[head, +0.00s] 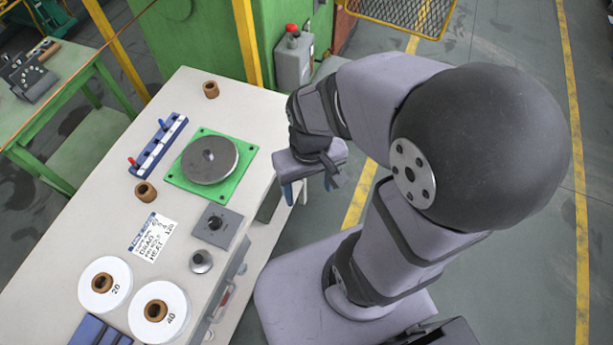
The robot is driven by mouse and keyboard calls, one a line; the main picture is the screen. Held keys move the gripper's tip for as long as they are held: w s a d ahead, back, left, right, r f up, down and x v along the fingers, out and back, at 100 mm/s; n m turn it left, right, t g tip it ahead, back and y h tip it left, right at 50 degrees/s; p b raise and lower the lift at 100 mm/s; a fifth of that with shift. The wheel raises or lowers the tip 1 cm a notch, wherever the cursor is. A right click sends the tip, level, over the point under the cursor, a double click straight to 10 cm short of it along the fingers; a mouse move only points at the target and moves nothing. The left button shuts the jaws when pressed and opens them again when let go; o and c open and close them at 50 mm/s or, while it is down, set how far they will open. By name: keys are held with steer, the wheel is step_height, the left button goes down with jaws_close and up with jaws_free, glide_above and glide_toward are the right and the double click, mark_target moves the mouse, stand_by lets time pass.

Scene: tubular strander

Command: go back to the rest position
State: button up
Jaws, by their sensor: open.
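My gripper (309,190) hangs at the right edge of the white workbench (228,92), fingers pointing down. Its two bluish fingertips are apart with nothing visible between them. My arm is folded back over my base, to the right of the bench. The gripper is to the right of the green plate (179,182) that carries a round grey disc (209,160), and apart from it. Part of the far finger is hidden by the gripper body.
A green machine (185,40) and a grey box with a red button (294,58) stand behind. Floor at right is clear.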

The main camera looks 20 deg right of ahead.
step_height(320, 180, down, 10)
steer(key=b, duration=0.9)
steer(key=shift+r+b, duration=0.25)
steer(key=shift+b, duration=0.05)
steer(key=shift+d+f, duration=0.1)
step_height(320, 180, down, 21)
steer(key=b, duration=2.1)
